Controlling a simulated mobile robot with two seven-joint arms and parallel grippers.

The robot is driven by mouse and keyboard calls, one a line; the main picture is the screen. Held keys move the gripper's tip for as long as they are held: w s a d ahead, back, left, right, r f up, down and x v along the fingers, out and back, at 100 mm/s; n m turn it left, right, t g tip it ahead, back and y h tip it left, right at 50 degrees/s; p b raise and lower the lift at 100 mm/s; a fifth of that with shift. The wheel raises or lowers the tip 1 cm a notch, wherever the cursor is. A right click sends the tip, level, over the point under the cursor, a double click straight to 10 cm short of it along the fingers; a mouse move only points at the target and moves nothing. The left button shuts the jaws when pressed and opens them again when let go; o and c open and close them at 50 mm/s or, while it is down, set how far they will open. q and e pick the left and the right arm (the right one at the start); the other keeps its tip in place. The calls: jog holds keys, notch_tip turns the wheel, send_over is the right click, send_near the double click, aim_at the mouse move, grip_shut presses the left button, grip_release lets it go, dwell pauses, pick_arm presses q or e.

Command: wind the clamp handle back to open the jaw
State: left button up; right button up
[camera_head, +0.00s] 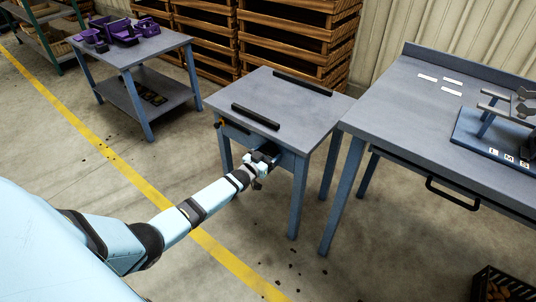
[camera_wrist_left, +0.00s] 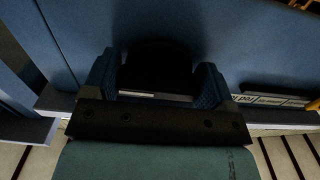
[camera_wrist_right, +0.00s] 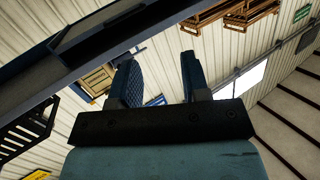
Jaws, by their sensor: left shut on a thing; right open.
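The clamp stands as a blue-grey table (camera_head: 308,105) with two black jaw bars (camera_head: 255,116) (camera_head: 303,83) lying apart on its top. My left gripper (camera_head: 264,158) is at the table's front side, below the top. In the left wrist view my left gripper (camera_wrist_left: 157,85) is shut on a dark, wide thing (camera_wrist_left: 155,55), which seems to be the clamp handle; its shape is mostly lost in shadow. My right gripper (camera_wrist_right: 160,80) is open and empty in the right wrist view, and it is not in the head view.
A workbench (camera_head: 395,105) with a dark drawer handle (camera_head: 452,194) and a blue stand (camera_head: 492,140) is close on the right. A table with purple parts (camera_head: 122,32) stands at the back left. Wooden crates (camera_head: 290,40) are stacked behind. Floor in front is mostly clear.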

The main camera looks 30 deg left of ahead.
jog(key=shift+w, duration=0.1)
pick_arm(q)
jog(key=o, duration=0.8)
jog(key=shift+o, duration=0.2)
pick_arm(e)
jog(key=shift+w+r, duration=0.1)
jog(key=shift+r, duration=0.15)
jog(key=shift+r, duration=0.1)
pick_arm(q)
jog(key=shift+s, duration=0.3)
jog(key=s+a+p, duration=0.1)
jog(key=s+p, duration=0.3)
jog(key=s, duration=0.9)
pick_arm(e)
jog(key=s+d+f+g+h, duration=0.2)
jog(key=d+f+g, duration=0.1)
jog(key=f, duration=0.3)
jog(key=shift+s+f, duration=0.15)
jog(key=shift+s, duration=0.1)
pick_arm(q)
jog(key=shift+s, duration=0.1)
